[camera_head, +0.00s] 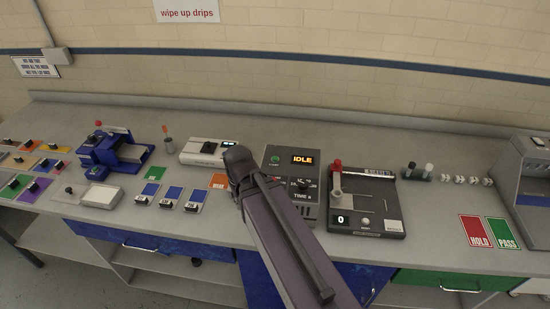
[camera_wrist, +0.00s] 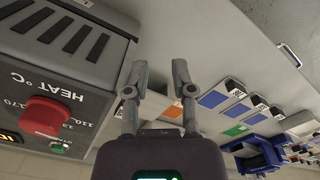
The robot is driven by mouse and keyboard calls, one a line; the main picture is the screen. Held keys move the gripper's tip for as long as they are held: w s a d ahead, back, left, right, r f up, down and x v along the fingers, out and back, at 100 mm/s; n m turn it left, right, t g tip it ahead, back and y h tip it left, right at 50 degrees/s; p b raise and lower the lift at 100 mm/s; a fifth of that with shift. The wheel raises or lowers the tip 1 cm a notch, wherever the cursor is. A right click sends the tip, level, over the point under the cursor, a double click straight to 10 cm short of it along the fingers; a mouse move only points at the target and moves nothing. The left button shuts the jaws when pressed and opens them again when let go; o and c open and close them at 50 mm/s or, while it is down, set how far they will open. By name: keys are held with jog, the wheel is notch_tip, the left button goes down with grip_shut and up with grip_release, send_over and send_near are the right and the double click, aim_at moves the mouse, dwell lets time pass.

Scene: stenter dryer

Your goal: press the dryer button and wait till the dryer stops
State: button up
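The dryer (camera_head: 309,207) is a dark grey box near the middle of the bench. Its lit display (camera_head: 303,159) reads IDLE in orange, and a small green button (camera_head: 275,161) is left of the display. My arm covers the box's left part. In the wrist view the dryer's front (camera_wrist: 85,95) is at left, upside down, with a red HEAT °C knob (camera_wrist: 44,116), vent slots and the green button (camera_wrist: 60,147) low down. My gripper (camera_wrist: 160,72) is open and empty, beside the dryer and apart from the button.
A black device (camera_head: 368,222) reading 0 stands right of the dryer. A white instrument (camera_head: 207,151) and an orange card (camera_head: 218,181) are at left, with blue sample cards (camera_head: 172,193) farther left. HOLD (camera_head: 477,231) and PASS (camera_head: 503,233) mats lie at right.

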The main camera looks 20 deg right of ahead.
jog(key=shift+w, duration=0.15)
grip_shut()
dwell(0.9)
